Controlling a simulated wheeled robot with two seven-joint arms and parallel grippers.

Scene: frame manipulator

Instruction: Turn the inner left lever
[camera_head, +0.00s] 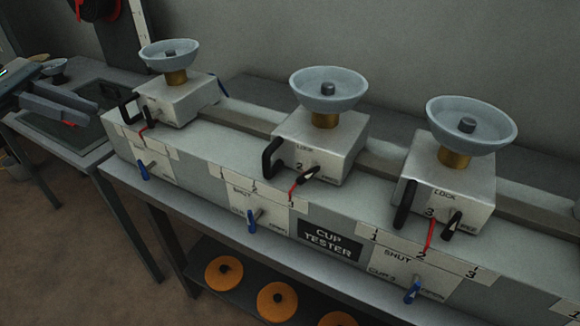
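A long grey cup tester (331,240) carries several box units, each topped by a pale bowl. The left unit (178,101), middle unit (320,143) and right unit (447,186) each have a black handle at the side. Black-tipped levers show on the middle unit (311,174) and right unit (452,225). Blue levers sit on the front panel at left (144,171), middle (252,220) and right (412,291). I cannot tell which one is the inner left lever. My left gripper (92,115) is at the far left, apart from the tester; its finger gap is unclear. My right gripper is not in view.
A side table (60,151) stands at the left, under my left gripper. Several orange discs (224,272) lie on a dark shelf below the tester. A wall is behind. The space in front of the tester's left half is clear.

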